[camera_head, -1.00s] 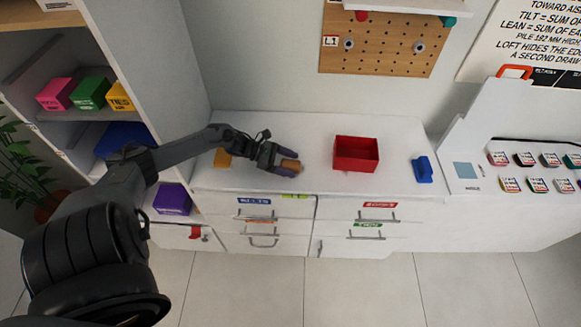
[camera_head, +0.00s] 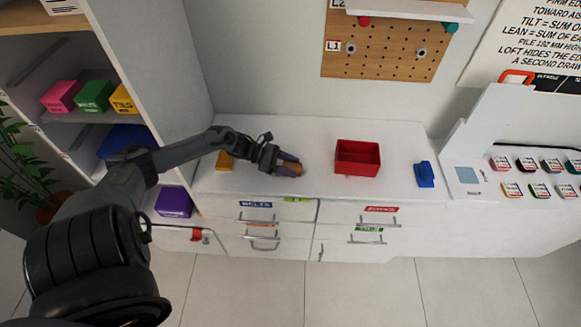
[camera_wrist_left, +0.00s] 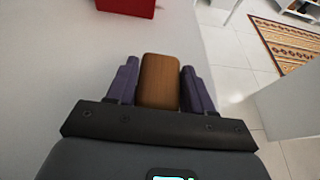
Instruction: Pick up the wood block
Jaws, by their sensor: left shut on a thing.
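The wood block (camera_wrist_left: 159,80) is brown with visible grain. In the left wrist view it sits between the two purple fingers of my left gripper (camera_wrist_left: 160,85), which is shut on it. In the head view the left gripper (camera_head: 289,165) is over the white counter, left of the red box, with the block (camera_head: 291,164) showing at its fingertips. I cannot tell whether the block touches the counter. My right gripper is not in view.
A red open box (camera_head: 357,157) stands on the white counter (camera_head: 310,133), with a blue object (camera_head: 424,174) to its right. An orange-yellow item (camera_head: 225,161) lies behind my left forearm. Drawers (camera_head: 262,225) are below the counter. A shelf with coloured boxes (camera_head: 93,96) is at the left.

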